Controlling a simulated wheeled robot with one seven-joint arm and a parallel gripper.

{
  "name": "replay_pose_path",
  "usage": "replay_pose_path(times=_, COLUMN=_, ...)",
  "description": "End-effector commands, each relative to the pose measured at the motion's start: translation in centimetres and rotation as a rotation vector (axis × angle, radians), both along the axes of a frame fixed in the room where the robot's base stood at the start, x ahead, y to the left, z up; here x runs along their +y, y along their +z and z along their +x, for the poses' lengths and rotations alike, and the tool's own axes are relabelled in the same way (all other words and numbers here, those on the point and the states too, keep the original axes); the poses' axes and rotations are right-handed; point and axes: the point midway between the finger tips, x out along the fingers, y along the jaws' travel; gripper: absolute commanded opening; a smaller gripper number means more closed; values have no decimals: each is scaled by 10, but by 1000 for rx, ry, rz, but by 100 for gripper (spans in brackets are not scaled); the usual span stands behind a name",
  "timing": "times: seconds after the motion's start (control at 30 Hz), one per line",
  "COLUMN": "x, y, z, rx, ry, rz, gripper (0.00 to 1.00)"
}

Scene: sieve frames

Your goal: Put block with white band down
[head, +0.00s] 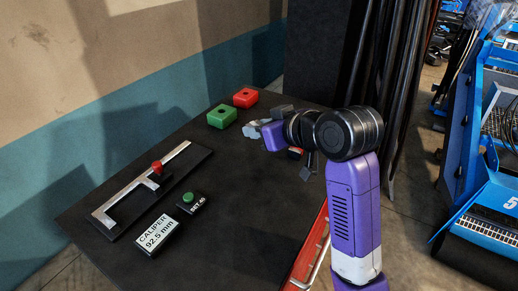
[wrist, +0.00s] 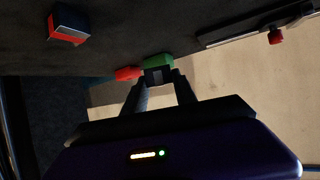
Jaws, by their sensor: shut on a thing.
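The block with the white band (wrist: 158,77) is dark with a pale stripe. It sits between the two fingertips of my gripper (wrist: 160,86) in the wrist view, and the fingers are shut on it. In the head view my gripper (head: 254,129) is over the far part of the dark table (head: 235,235), just short of the green block. The held block is hard to make out there among the grey fingers. I cannot tell whether its underside touches the table.
A green block (head: 222,116) and a red block (head: 246,97) stand just beyond my gripper. A block with a red band (head: 295,152) is partly hidden by my arm. A caliper (head: 140,190), a green-button box (head: 190,202) and a sign (head: 158,234) lie nearer. The table's middle is bare.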

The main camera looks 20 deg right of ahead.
Motion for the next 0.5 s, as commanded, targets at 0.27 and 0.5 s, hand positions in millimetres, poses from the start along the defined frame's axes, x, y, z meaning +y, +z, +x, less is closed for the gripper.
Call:
replay_pose_path(times=0.27, x=0, y=-30, z=0, rx=-2, ry=0, rz=0, gripper=0)
replay_pose_path(times=0.5, x=0, y=-61, z=0, rx=1, ry=0, rz=1, gripper=0)
